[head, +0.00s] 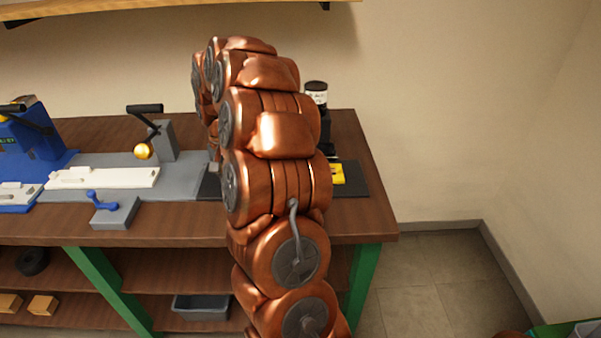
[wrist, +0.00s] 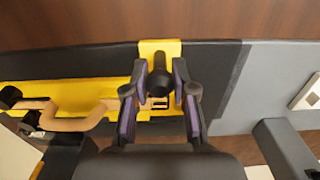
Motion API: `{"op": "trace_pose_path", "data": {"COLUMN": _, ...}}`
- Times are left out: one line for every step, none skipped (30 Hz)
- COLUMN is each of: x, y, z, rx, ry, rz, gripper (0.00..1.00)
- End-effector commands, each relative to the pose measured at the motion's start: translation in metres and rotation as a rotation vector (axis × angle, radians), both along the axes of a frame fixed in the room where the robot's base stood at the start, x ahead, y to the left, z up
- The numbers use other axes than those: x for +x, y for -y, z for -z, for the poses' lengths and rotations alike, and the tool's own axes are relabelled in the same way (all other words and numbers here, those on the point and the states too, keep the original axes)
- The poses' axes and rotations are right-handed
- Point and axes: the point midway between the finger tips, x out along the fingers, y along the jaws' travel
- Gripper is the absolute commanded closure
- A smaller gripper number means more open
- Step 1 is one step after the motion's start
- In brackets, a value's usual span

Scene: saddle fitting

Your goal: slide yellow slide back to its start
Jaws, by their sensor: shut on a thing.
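The yellow slide (wrist: 88,94) lies on a dark grey rail (wrist: 213,75) in the wrist view. A dark knob (wrist: 158,82) stands up from its right end. My gripper (wrist: 159,76) has its two fingers on either side of this knob and is shut on it. In the head view my copper arm hides the gripper and most of the slide. Only a small yellow part (head: 338,173) shows to the right of the arm.
A light grey base plate (head: 185,183) with a white strip (head: 105,178) lies left of my arm. A black-handled toggle clamp (head: 145,108) and a small blue-levered block (head: 115,212) stand there. A dark jar (head: 316,94) stands behind my arm.

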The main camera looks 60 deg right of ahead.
Motion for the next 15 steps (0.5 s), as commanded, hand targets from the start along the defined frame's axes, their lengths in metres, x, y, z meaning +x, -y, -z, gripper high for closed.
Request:
{"op": "trace_pose_path", "data": {"x": 0.003, "y": -0.002, "z": 0.000, "rx": 0.000, "ry": 0.001, "rz": -0.001, "gripper": 0.94}}
{"op": "trace_pose_path", "data": {"x": 0.004, "y": -0.003, "z": 0.000, "rx": 0.000, "ry": 0.001, "rz": -0.001, "gripper": 0.94}}
{"op": "trace_pose_path", "data": {"x": 0.006, "y": -0.004, "z": 0.000, "rx": 0.000, "ry": 0.001, "rz": -0.001, "gripper": 0.94}}
{"op": "trace_pose_path", "data": {"x": 0.007, "y": -0.005, "z": 0.000, "rx": 0.000, "ry": 0.001, "rz": -0.001, "gripper": 0.94}}
{"op": "trace_pose_path", "data": {"x": 0.008, "y": -0.006, "z": 0.000, "rx": 0.000, "ry": 0.001, "rz": -0.001, "gripper": 0.94}}
{"op": "trace_pose_path", "data": {"x": 0.009, "y": -0.007, "z": 0.000, "rx": 0.000, "ry": 0.001, "rz": -0.001, "gripper": 0.94}}
{"op": "trace_pose_path", "data": {"x": 0.010, "y": -0.007, "z": 0.000, "rx": 0.000, "ry": 0.001, "rz": -0.001, "gripper": 0.94}}
{"op": "trace_pose_path", "data": {"x": 0.010, "y": -0.007, "z": 0.000, "rx": 0.000, "ry": 0.001, "rz": -0.001, "gripper": 0.94}}
{"op": "trace_pose_path", "data": {"x": 0.011, "y": -0.008, "z": 0.000, "rx": 0.000, "ry": 0.001, "rz": -0.001, "gripper": 0.94}}
{"op": "trace_pose_path", "data": {"x": 0.011, "y": -0.008, "z": 0.000, "rx": 0.000, "ry": 0.001, "rz": -0.001, "gripper": 0.94}}
{"op": "trace_pose_path", "data": {"x": 0.012, "y": -0.008, "z": 0.000, "rx": 0.000, "ry": 0.001, "rz": -0.001, "gripper": 0.94}}
{"op": "trace_pose_path", "data": {"x": 0.012, "y": -0.009, "z": 0.000, "rx": 0.000, "ry": 0.001, "rz": -0.001, "gripper": 0.94}}
{"op": "trace_pose_path", "data": {"x": 0.013, "y": -0.010, "z": 0.000, "rx": 0.000, "ry": 0.001, "rz": -0.001, "gripper": 0.94}}
{"op": "trace_pose_path", "data": {"x": 0.015, "y": -0.010, "z": 0.000, "rx": 0.000, "ry": 0.001, "rz": -0.001, "gripper": 0.94}}
{"op": "trace_pose_path", "data": {"x": 0.016, "y": -0.011, "z": 0.000, "rx": 0.000, "ry": 0.001, "rz": -0.001, "gripper": 0.94}}
